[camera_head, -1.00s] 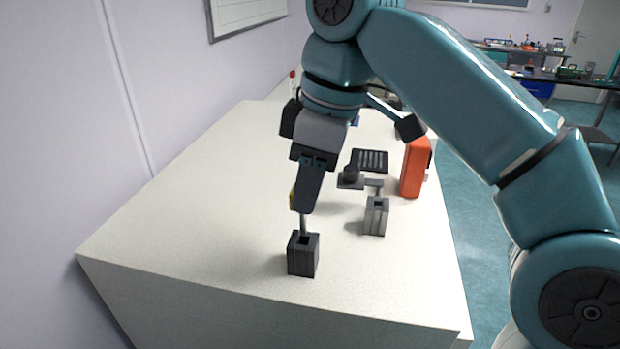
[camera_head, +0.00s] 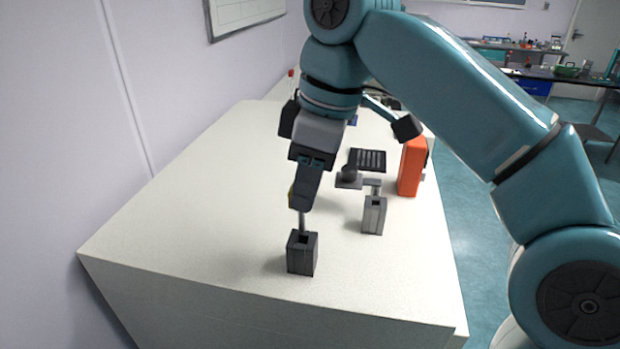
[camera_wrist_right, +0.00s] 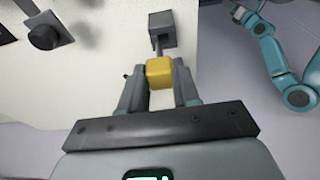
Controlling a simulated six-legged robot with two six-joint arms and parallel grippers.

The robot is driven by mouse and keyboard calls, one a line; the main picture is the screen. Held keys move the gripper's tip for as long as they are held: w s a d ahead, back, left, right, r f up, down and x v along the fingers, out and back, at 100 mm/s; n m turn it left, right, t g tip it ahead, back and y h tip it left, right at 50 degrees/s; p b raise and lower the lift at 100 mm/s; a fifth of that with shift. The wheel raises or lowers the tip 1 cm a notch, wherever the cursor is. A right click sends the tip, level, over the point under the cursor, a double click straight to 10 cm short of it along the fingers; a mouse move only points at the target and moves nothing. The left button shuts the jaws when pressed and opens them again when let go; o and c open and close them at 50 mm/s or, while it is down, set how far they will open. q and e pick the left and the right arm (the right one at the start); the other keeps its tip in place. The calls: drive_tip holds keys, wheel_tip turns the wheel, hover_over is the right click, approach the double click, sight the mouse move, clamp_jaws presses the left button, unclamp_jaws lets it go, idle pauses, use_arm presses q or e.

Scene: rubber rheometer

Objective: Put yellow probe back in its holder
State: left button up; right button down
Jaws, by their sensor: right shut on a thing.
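My right gripper (camera_head: 301,203) is shut on the yellow probe, whose yellow body (camera_wrist_right: 160,73) sits between the fingers in the right wrist view. In the head view only a thin yellow edge shows beside the fingers. The probe's grey metal rod (camera_head: 303,222) points down, close to upright, at the dark grey square holder (camera_head: 302,254). Its lower end meets the holder's top opening in the picture; I cannot tell whether the tip is inside. The holder also shows in the right wrist view (camera_wrist_right: 161,22). My left gripper cannot be made out.
A second, lighter grey block (camera_head: 374,215) stands to the right on the white table (camera_head: 200,240). Behind it are a dark stand (camera_head: 349,180), a black slotted panel (camera_head: 368,160) and an orange box (camera_head: 412,166). The table left of the holder is clear.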

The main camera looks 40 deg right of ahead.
drive_tip(key=shift+a+r, duration=0.1)
drive_tip(key=shift+a, duration=0.1)
drive_tip(key=shift+s, duration=0.25)
drive_tip(key=shift+w+d, duration=0.1)
drive_tip(key=shift+w+f, duration=0.15)
drive_tip(key=shift+f, duration=0.1)
drive_tip(key=shift+f+b, duration=0.15)
drive_tip(key=shift+b, duration=0.15)
drive_tip(key=shift+s+f, duration=0.2)
drive_tip(key=shift+s, duration=0.05)
drive_tip(key=shift+w+f+b, duration=0.2)
drive_tip(key=shift+f+b, duration=0.3)
drive_tip(key=shift+b, duration=0.05)
drive_tip(key=shift+s+f, duration=0.1)
drive_tip(key=shift+f, duration=0.15)
drive_tip(key=shift+s+d+b+x, duration=0.1)
drive_tip(key=shift+b+x, duration=0.55)
drive_tip(key=shift+x, duration=0.1)
drive_tip(key=shift+s+d+b+x, duration=0.1)
drive_tip(key=shift+s+b+x, duration=0.05)
drive_tip(key=shift+b+x, duration=0.55)
drive_tip(key=c, duration=0.7)
unclamp_jaws()
drive_tip(key=shift+a+f, duration=0.1)
drive_tip(key=shift+c, duration=0.2)
